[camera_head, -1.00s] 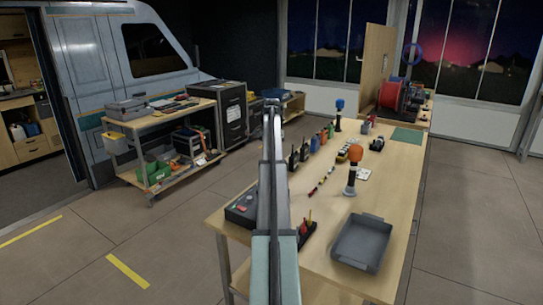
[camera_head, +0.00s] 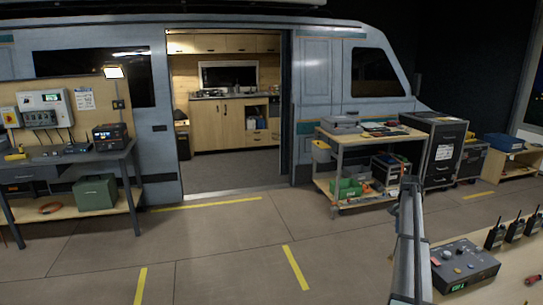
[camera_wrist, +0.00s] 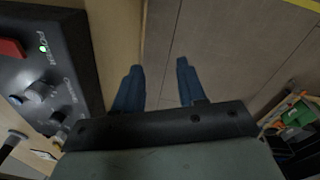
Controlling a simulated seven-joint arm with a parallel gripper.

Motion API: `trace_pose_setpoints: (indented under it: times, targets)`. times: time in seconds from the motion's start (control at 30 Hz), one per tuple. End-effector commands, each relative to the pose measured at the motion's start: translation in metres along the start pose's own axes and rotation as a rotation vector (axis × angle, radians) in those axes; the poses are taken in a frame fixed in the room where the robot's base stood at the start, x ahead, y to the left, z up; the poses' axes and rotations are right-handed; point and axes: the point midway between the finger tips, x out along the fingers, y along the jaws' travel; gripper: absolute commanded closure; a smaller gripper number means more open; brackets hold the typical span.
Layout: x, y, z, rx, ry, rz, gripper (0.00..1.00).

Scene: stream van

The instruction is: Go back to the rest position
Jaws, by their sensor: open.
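My gripper (camera_wrist: 159,72) shows in the wrist view with its two dark blue fingers apart and nothing between them. The floor lies behind the gap, and the wooden table's edge runs close to the left finger. In the head view my arm rises at the lower right, beside the table (camera_head: 513,258). The fingers cannot be made out there. A black control box (camera_head: 465,268) with knobs and a green display sits on the table, right of my arm. The box (camera_wrist: 42,75) also fills the left of the wrist view, apart from the fingers.
Several black radios (camera_head: 516,230) stand on the table behind the box. A wooden cart (camera_head: 362,137) with tools and a green bin is beyond my arm. A black drawer cabinet (camera_head: 440,150) stands right of the cart. The floor before the open van (camera_head: 338,90) is clear.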

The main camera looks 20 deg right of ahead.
Motion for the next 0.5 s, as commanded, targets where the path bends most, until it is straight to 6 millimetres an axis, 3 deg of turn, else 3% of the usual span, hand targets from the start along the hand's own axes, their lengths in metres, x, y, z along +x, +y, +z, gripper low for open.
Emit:
trace_pose_setpoints:
  times: [0.03, 0.2, 0.37, 0.5]
  targets:
    - [0.02, -0.016, 0.025, -0.038, -0.005, 0.008, 0.6]
    - [0.081, -0.046, 0.086, -0.14, -0.033, 0.025, 0.6]
    - [0.137, -0.059, 0.144, -0.23, -0.069, 0.041, 0.6]
    - [0.186, -0.064, 0.202, -0.316, -0.104, 0.057, 0.6]
